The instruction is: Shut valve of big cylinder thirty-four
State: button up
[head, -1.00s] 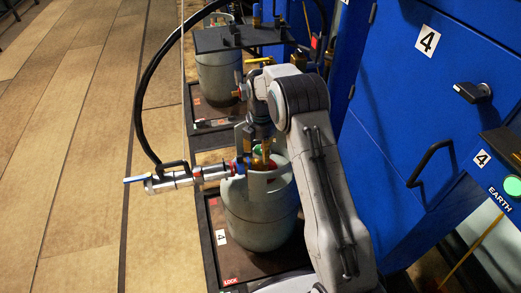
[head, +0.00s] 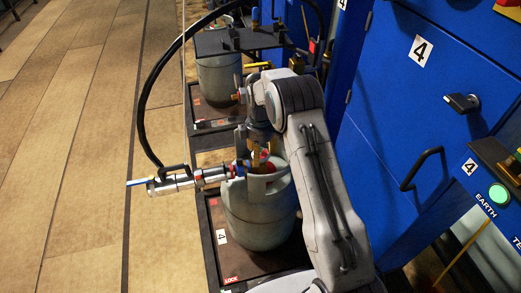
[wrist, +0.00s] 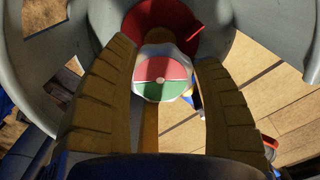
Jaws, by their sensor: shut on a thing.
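The nearer big grey cylinder (head: 258,222) stands upright on a dark scale platform marked 4. I cannot read a number thirty-four on it. My gripper (head: 262,160) reaches down inside its collar from above. In the wrist view, the valve knob (wrist: 160,76), with a red and green face and pale rim, sits between the two tan fingers of my gripper (wrist: 162,58), which are shut on it. A red round part (wrist: 180,22) lies beyond the knob. The fingertips' contact is partly hidden in the head view.
A silver coupling (head: 175,183) with a blue lever sticks out left of the cylinder, and a black hose (head: 141,100) arches from it. Another grey cylinder (head: 217,80) stands behind. Blue cabinets (head: 395,100) are close on the right. The wooden floor (head: 80,150) at left is clear.

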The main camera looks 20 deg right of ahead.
jog(key=m, duration=0.2)
jog(key=m+p, duration=0.1)
jog(key=shift+a+m, duration=0.2)
jog(key=shift+m, duration=0.2)
jog(key=m, duration=0.4)
jog(key=shift+w+m+p, duration=0.2)
jog(key=shift+m+p, duration=0.1)
jog(key=shift+p, duration=0.05)
jog(key=m, duration=0.3)
jog(key=shift+w+d+r, duration=0.1)
jog(key=m, duration=0.4)
jog(key=shift+p, duration=0.35)
jog(key=m, duration=0.5)
jog(key=shift+d+r+m, duration=0.1)
jog(key=shift+d+m, duration=0.1)
jog(key=shift+m, duration=0.1)
jog(key=m, duration=0.5)
jog(key=shift+d+m, duration=0.2)
jog(key=shift+m, duration=0.2)
